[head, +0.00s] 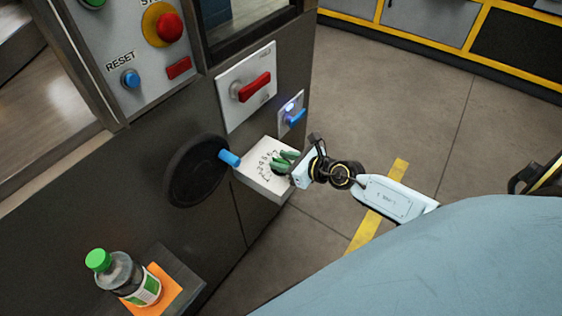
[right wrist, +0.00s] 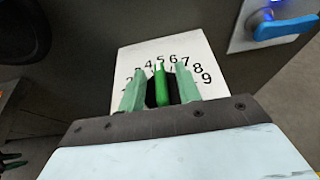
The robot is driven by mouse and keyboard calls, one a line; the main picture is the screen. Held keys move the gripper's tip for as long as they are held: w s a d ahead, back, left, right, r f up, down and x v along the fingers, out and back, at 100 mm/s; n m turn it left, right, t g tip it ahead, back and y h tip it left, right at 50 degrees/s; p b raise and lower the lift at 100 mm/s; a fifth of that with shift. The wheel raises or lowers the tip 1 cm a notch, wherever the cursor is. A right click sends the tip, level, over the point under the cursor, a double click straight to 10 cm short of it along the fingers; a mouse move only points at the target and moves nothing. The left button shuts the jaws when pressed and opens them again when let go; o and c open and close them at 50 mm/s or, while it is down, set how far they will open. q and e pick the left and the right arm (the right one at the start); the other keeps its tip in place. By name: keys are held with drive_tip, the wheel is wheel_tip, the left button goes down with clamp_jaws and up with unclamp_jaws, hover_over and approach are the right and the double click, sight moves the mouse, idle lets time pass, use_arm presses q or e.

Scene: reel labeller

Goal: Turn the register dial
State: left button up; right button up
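The register dial has a white plate (head: 262,184) with a printed number scale. In the right wrist view the plate (right wrist: 130,62) shows a black dial knob with an upright green grip bar (right wrist: 161,88); the bar's top points at about the 5. My right gripper (head: 286,160) is at the dial. In the right wrist view its two green fingers (right wrist: 160,92) stand either side of the grip bar, with dark gaps between bar and fingers. The gripper is open around the bar. The fingers and palm hide the lower part of the dial. My left gripper is not in view.
A black handwheel (head: 190,178) with a blue handle (head: 229,158) is left of the dial. A red switch (head: 252,88) and a blue lever (head: 294,117) are above it. A green-capped bottle (head: 118,274) stands on an orange pad at lower left. Open floor lies right.

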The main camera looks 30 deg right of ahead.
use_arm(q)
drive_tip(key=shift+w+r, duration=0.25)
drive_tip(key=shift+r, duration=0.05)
use_arm(e)
drive_tip(key=shift+w+a+f, duration=0.15)
drive_tip(key=shift+w, duration=0.2)
clamp_jaws()
